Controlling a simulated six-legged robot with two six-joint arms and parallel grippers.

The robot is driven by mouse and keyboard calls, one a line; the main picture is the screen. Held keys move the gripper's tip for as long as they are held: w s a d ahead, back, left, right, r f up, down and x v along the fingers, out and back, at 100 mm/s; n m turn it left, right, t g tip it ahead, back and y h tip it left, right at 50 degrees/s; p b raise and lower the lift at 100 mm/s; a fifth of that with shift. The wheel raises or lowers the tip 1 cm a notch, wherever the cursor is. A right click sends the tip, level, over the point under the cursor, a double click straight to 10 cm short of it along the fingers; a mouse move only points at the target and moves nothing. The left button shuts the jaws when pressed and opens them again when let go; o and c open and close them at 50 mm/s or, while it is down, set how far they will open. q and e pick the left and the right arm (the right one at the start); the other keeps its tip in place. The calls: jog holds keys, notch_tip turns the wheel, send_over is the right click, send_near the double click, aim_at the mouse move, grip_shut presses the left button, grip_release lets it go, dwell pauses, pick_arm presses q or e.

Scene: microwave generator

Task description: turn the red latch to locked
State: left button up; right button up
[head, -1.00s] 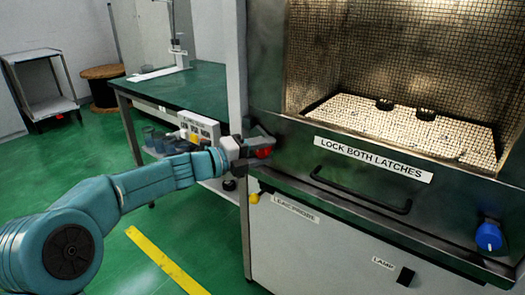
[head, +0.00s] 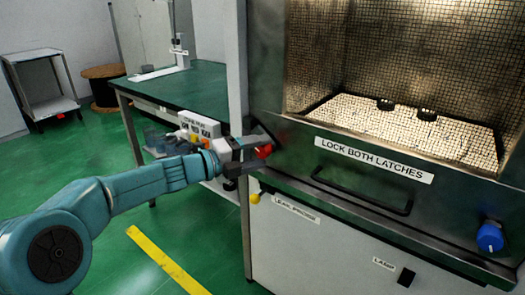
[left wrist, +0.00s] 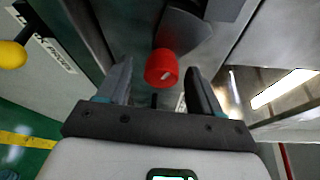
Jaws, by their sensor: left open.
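The red latch (head: 264,151) is a round red knob on the left side of the steel door's lower frame; it also shows in the left wrist view (left wrist: 161,66). My left gripper (head: 252,151) is at the latch in the head view. In the left wrist view its two fingers (left wrist: 158,82) are open, one on each side of the red knob, with gaps still showing. A small pale mark shows on the knob's face. I cannot tell the latch's locked or unlocked position. My right gripper is out of view.
A blue latch (head: 489,237) sits at the door's lower right. A dark handle (head: 360,190) lies under the "LOCK BOTH LATCHES" label (head: 373,159). A yellow knob (head: 254,198) is below the red latch. A green table (head: 180,85) stands to the left.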

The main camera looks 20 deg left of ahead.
pick_arm(q)
jog(key=p+v, duration=0.1)
jog(key=v, duration=1.3)
jog(key=shift+s+a+p, duration=0.15)
jog(key=shift+s+p, duration=0.05)
jog(key=shift+p, duration=0.2)
jog(key=shift+r, duration=0.1)
